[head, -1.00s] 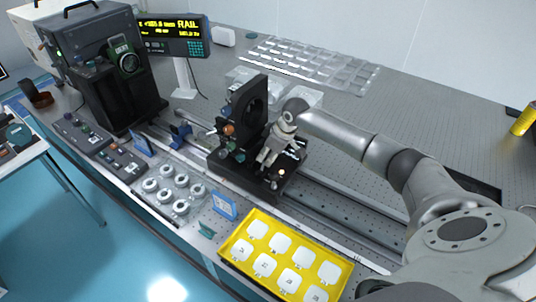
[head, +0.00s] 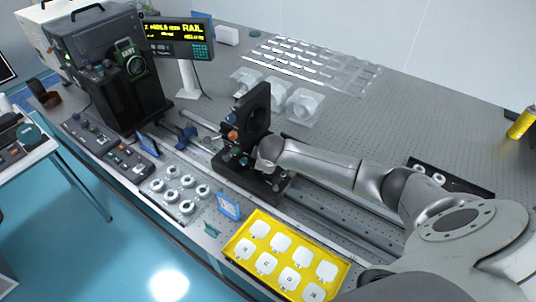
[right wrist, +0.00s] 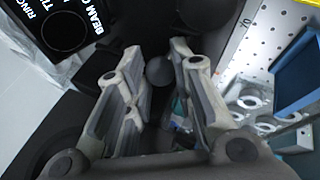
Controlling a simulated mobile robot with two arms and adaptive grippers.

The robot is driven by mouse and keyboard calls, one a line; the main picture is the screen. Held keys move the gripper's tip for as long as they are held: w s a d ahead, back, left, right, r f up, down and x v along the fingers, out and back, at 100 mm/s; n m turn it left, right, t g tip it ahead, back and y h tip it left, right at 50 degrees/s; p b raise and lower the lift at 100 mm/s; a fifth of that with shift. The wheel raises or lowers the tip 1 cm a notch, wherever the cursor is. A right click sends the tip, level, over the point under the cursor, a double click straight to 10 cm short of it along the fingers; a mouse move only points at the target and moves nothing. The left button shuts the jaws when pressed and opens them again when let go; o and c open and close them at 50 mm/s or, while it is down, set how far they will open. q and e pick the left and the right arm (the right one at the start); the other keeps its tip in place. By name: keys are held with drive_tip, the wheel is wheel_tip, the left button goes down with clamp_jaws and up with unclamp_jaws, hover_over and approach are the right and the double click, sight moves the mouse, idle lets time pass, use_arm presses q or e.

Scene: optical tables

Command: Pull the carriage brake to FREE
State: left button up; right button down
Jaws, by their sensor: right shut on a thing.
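The black carriage (head: 247,112) stands on the rail, with an upright ring mount and small coloured knobs. My right arm comes in from the right, and its wrist ends low against the carriage's right side, hiding most of the gripper in the head view. In the right wrist view my right gripper (right wrist: 157,82) has its fingers closed around a dark round knob (right wrist: 159,71), which seems to be the brake handle. The brake's FREE marking cannot be read. My left gripper is not in view.
A yellow tray (head: 231,248) with white pieces lies in front of the rail (head: 322,208). Ring-shaped parts (head: 186,207) and a blue-framed card (head: 228,206) sit to the left. A display reading RAIL (head: 178,38) stands behind. Clear plastic trays (head: 318,66) lie at the back.

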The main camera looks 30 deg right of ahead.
drive_tip(key=shift+s+a+f+t+h, duration=0.1)
drive_tip(key=shift+s+a+t+h, duration=0.1)
drive_tip(key=shift+a+h, duration=0.2)
drive_tip(key=shift+s+a+f+t+h, duration=0.1)
drive_tip(key=shift+s+a+t+h, duration=0.1)
drive_tip(key=shift+a+h, duration=0.2)
drive_tip(key=shift+s+a+f+n+t+h, duration=0.15)
drive_tip(key=shift+a+f+n+t+h, duration=0.2)
drive_tip(key=shift+h, duration=0.35)
drive_tip(key=shift+s+a+f+n+t+h+b, duration=0.15)
drive_tip(key=shift+a+n+t+h+b, duration=0.2)
drive_tip(key=shift+h+b, duration=0.4)
drive_tip(key=shift+s+a+f+n+t+h+b, duration=0.15)
drive_tip(key=shift+a+t+h+b, duration=0.25)
drive_tip(key=shift+h+b, duration=0.3)
drive_tip(key=c, duration=1.2)
unclamp_jaws()
drive_tip(key=shift+r, duration=0.1)
drive_tip(key=v, duration=1.2)
